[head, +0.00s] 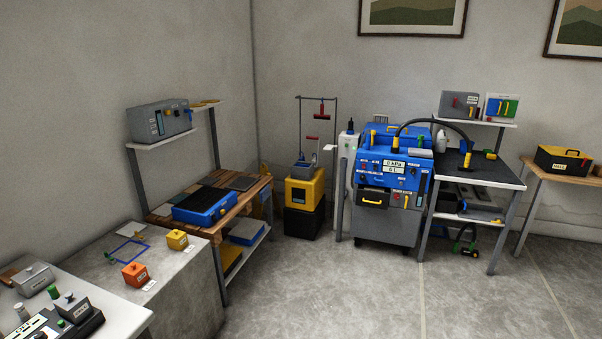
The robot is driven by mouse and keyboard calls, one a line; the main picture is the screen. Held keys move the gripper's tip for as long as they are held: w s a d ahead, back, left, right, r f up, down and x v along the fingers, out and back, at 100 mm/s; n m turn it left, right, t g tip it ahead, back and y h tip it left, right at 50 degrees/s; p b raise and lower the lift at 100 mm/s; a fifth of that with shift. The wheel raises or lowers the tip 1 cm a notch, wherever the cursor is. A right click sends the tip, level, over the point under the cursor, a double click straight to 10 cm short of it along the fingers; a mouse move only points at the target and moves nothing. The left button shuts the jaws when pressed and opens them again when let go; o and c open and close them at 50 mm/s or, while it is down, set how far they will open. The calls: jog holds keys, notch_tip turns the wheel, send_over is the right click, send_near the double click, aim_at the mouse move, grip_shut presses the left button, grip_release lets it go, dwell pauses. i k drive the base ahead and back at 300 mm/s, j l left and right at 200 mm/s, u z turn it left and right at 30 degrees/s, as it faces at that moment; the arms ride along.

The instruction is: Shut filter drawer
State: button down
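A blue and grey wheeled machine (395,160) stands against the back wall, right of centre. Below its blue upper body, on the left of the grey front, is a dark drawer-like box (372,192) with a yellow handle (373,202). It seems to stick out a little from the front, but it is too small to tell how far. No label on it can be read, so I cannot confirm that it is the filter drawer. My gripper is not in view.
The floor (370,295) before the machine is clear. A shelved bench (492,176) with a black hose stands close on its right. A yellow and black unit (305,192) stands to its left. A concrete block (185,275) and wooden workbench (258,190) line the left side.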

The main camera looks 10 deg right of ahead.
aim_at(364, 198)
jog(key=i+l+z, duration=0.1)
jog(key=i, duration=0.6)
jog(key=i+z, duration=0.15)
jog(key=i, duration=0.6)
jog(key=i+z, duration=0.1)
jog(key=i, duration=0.6)
jog(key=i+j+z, duration=0.15)
jog(key=i, duration=0.6)
jog(key=i+j+z, duration=0.1)
jog(key=i, duration=0.6)
jog(key=i+j+z, duration=0.35)
jog(key=i, duration=0.25)
jog(key=j, duration=0.1)
